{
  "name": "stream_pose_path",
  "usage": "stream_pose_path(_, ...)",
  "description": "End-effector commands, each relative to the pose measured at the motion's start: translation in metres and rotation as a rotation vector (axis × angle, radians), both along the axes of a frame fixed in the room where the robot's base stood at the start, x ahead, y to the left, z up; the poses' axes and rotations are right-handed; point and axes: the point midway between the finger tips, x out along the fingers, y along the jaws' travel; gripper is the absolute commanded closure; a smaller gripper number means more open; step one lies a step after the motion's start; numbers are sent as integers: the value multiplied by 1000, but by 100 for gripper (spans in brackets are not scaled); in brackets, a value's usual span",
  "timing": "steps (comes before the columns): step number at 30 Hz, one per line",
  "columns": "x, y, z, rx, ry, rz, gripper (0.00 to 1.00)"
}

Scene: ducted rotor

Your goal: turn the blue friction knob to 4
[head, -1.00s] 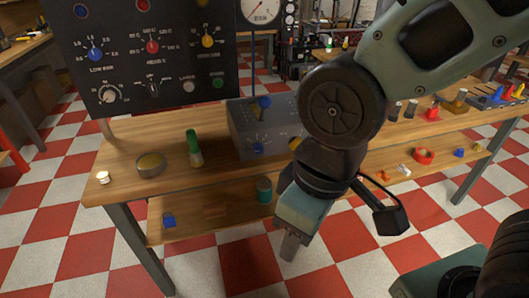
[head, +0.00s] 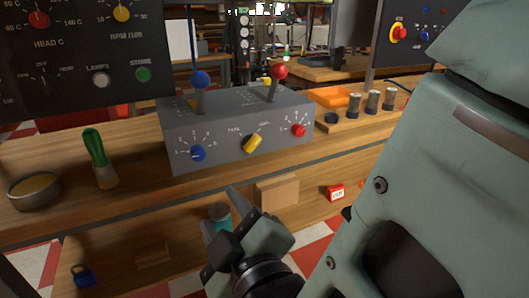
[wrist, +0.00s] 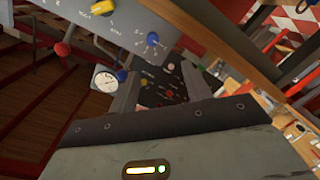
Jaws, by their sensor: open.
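The blue knob (head: 197,153) is on the sloped front of a grey control box (head: 225,160), at its left end, inside a ring of small numbers. Its pointer setting is too small to read. It also shows in the wrist view (wrist: 152,38), near the top, ahead of the fingers. My gripper (head: 218,206) is below and in front of the box, apart from the knob, pointing up toward it. In the wrist view the two fingers (wrist: 158,82) stand apart with nothing between them.
A yellow knob (head: 252,144) and a red knob (head: 298,130) sit right of the blue one. Blue-topped (head: 200,78) and red-topped (head: 280,71) levers rise from the box. A green-handled brush (head: 95,150) and round tin (head: 33,190) stand left. A teal can (head: 219,212) is behind my gripper.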

Motion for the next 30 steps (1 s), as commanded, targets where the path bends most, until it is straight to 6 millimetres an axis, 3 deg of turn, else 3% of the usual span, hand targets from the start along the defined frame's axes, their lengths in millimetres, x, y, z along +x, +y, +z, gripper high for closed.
stream_pose_path(8, 7, 7, 1, -4, -78, -15, 51)
stream_pose_path(30, 128, 81, 0, -2, -75, -14, 51)
